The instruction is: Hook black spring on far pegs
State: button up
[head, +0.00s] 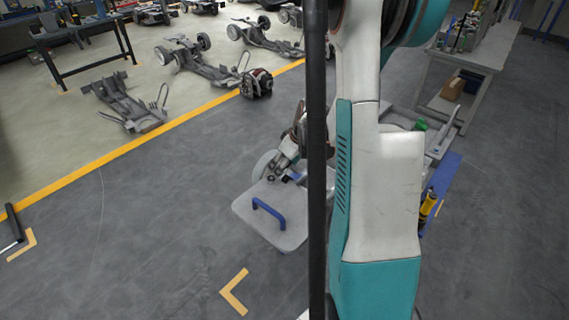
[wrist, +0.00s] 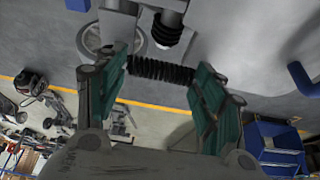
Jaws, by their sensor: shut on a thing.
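The black spring (wrist: 152,70) is a dark coil lying crosswise between the two green-padded fingers of my gripper (wrist: 163,68) in the wrist view. Its ends meet the inner faces of the fingers, and the gripper is shut on it. Just beyond it in that view are a grey post with a black ribbed sleeve (wrist: 168,30) and a second grey post (wrist: 118,18) to its left. I cannot tell which pegs are the far ones, or whether the spring touches any.
A grey panel with a blue handle (head: 268,210) and a pale wheel (head: 265,166) stand left of my arm. A yellow-black damper (head: 427,207) lies on the right. Open floor lies at the left.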

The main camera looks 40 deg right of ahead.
jog(key=shift+f+b, duration=0.7)
jog(key=shift+f, duration=0.15)
jog(key=o, duration=1.1)
jog(key=shift+r, duration=0.1)
jog(key=v, duration=1.2)
jog(key=shift+w, duration=0.15)
